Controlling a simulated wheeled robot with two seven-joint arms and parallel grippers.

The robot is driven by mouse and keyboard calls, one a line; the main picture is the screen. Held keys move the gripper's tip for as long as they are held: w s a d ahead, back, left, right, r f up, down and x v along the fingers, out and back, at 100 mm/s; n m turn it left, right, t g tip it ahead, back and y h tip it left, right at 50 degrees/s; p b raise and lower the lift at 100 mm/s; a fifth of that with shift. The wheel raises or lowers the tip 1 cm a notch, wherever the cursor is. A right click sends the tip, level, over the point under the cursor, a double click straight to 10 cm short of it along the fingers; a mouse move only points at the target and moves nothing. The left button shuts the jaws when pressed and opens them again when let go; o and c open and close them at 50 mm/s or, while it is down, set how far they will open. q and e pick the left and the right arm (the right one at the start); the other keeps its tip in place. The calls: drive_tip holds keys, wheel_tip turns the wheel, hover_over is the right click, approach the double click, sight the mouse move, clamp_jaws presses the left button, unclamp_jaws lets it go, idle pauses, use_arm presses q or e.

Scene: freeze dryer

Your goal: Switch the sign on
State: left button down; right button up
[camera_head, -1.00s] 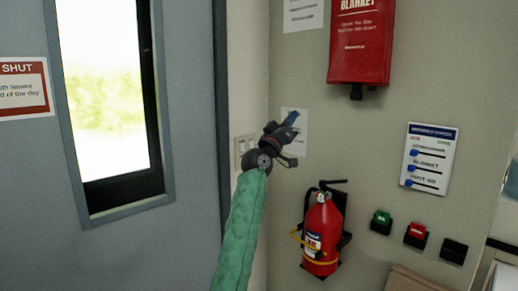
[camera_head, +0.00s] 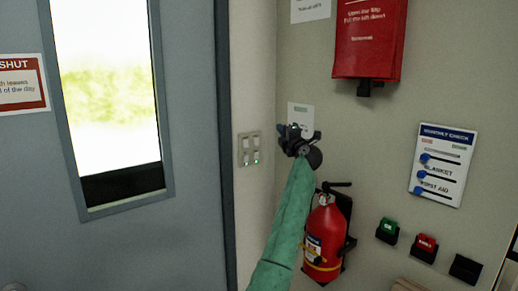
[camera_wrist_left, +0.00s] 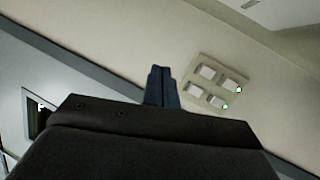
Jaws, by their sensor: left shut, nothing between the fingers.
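A pale switch plate (camera_head: 249,149) with several rocker switches is on the narrow wall between the door frame and the wide wall. Small green lights show on it. It also shows in the left wrist view (camera_wrist_left: 214,86), right of my fingertips, with two green lights at its right side. My left gripper (camera_head: 281,129) is to the right of the plate in the head view, its blue fingers together and empty, apart from the plate. The fingers also show in the left wrist view (camera_wrist_left: 161,77). No lit sign is clearly visible. My right gripper is out of view.
A grey door (camera_head: 120,235) with a window is at left. A red fire extinguisher (camera_head: 324,240) hangs below my left gripper. A red blanket box (camera_head: 367,40), a check board (camera_head: 443,164) and green (camera_head: 387,228) and red (camera_head: 426,244) buttons are on the right wall.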

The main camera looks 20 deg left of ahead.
sight(247, 147)
use_arm(q)
wheel_tip(247, 147, down, 8)
drive_tip(key=s+a+n+g, duration=0.1)
drive_tip(key=s+a+g, duration=0.1)
drive_tip(key=g, duration=0.4)
drive_tip(key=shift+a+g, duration=0.3)
drive_tip(key=shift+a, duration=0.15)
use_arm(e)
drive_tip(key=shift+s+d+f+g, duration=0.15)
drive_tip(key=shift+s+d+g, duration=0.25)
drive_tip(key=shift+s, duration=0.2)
use_arm(q)
drive_tip(key=shift+s+a, duration=0.1)
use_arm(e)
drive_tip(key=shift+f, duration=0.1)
